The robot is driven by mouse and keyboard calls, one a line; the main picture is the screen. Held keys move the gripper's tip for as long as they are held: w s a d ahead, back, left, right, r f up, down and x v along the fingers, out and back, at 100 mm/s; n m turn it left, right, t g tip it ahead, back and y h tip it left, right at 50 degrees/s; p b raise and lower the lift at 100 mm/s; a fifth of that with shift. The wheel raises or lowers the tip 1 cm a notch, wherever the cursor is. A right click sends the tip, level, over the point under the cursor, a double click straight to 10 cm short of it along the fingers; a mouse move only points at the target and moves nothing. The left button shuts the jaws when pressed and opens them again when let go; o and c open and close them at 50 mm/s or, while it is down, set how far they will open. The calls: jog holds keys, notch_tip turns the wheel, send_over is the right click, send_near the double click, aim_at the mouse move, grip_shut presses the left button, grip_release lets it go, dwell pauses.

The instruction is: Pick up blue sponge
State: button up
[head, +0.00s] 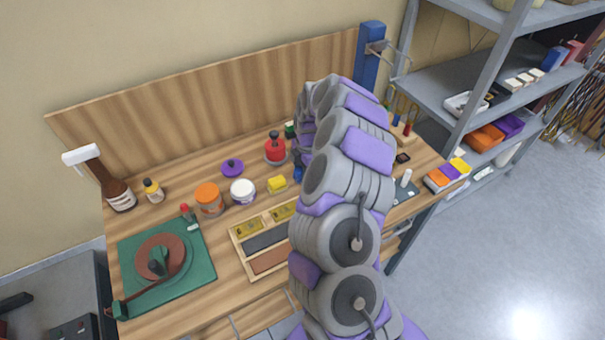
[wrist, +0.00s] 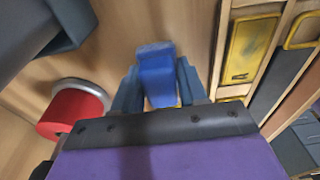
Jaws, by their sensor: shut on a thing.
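The blue sponge (wrist: 155,72) is upright in the middle of the wrist view, between the two grey-blue fingers of my gripper (wrist: 157,84). My gripper is shut on it, with one finger against each side. The sponge's lower part is hidden by the gripper body. In the head view my arm covers most of the area around the gripper. A small dark blue patch shows at the arm's left edge there, and I cannot tell whether it is sponge or finger.
A red container (wrist: 72,112) stands left of the gripper in the wrist view. A wooden tray (head: 236,238) with yellow and dark pieces lies in front. A wooden backboard (head: 210,105) rises behind.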

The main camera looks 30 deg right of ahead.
aim_at(302, 169)
jog(key=shift+c, duration=1.3)
jog(key=shift+r, duration=0.5)
notch_tip(302, 169, up, 3)
jog(key=shift+p, duration=0.55)
jog(key=s, duration=0.5)
jog(key=s+a+p, duration=0.1)
jog(key=s, duration=0.4)
jog(key=s+a+r, duration=0.1)
jog(key=s, duration=0.5)
jog(key=shift+a+p, duration=0.25)
jog(key=shift+p, duration=0.1)
jog(key=shift+w, duration=0.1)
jog(key=o, duration=0.5)
jog(key=c, duration=0.4)
